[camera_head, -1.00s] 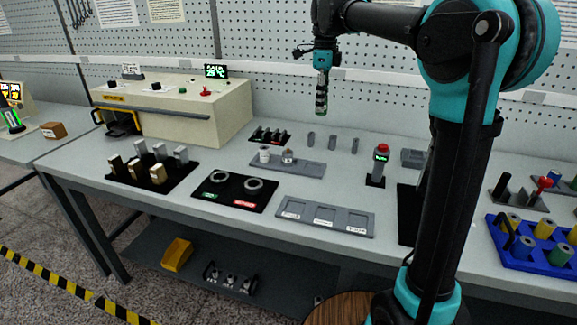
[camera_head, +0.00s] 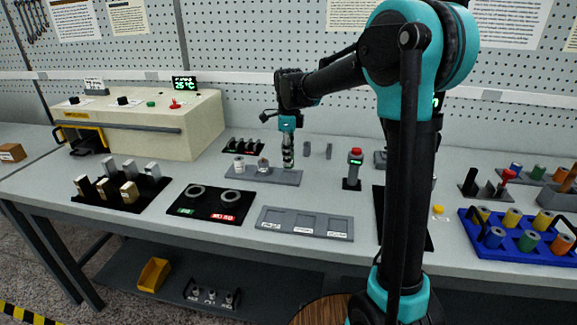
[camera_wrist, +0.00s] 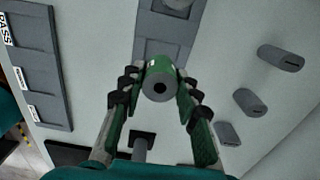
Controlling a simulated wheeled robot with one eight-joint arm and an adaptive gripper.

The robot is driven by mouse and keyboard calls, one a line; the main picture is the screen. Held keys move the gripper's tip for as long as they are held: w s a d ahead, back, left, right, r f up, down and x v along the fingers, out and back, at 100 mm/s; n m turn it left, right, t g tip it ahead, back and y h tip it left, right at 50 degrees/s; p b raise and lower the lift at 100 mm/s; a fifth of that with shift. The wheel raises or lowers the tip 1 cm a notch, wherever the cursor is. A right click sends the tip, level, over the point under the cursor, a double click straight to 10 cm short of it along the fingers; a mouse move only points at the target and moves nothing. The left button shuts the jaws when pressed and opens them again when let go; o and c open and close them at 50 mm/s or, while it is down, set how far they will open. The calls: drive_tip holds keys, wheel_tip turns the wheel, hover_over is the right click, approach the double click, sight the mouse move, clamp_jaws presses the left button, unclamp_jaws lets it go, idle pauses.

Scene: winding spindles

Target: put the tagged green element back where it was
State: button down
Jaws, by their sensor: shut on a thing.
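My gripper (camera_head: 288,160) is shut on a green element with a grey end (camera_wrist: 160,78), seen between both fingers in the wrist view. A small pale patch shows on its green side; I cannot read it. My gripper points down at the right end of the low grey stand (camera_head: 270,178). Two pale, short pieces (camera_head: 239,163) (camera_head: 263,165) stand on the left and middle of this stand. The stand also shows under the element in the wrist view (camera_wrist: 165,45). Whether the element touches the stand is hidden. Other green elements (camera_head: 531,240) stand in the blue rack (camera_head: 490,243) at the right.
Grey slotted pieces (camera_wrist: 250,103) stand right of my gripper. A red-topped post (camera_head: 355,165) is farther right. The grey three-pocket tray (camera_head: 267,218) and black two-ring plate (camera_head: 180,208) lie in front. A beige machine (camera_head: 150,125) stands back left.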

drive_tip(key=shift+f, duration=2)
drive_tip(key=c, duration=1.1)
unclamp_jaws()
drive_tip(key=shift+f, duration=0.15)
wheel_tip(320, 180, up, 12)
drive_tip(key=shift+r, duration=0.2)
drive_tip(key=shift+s, duration=0.1)
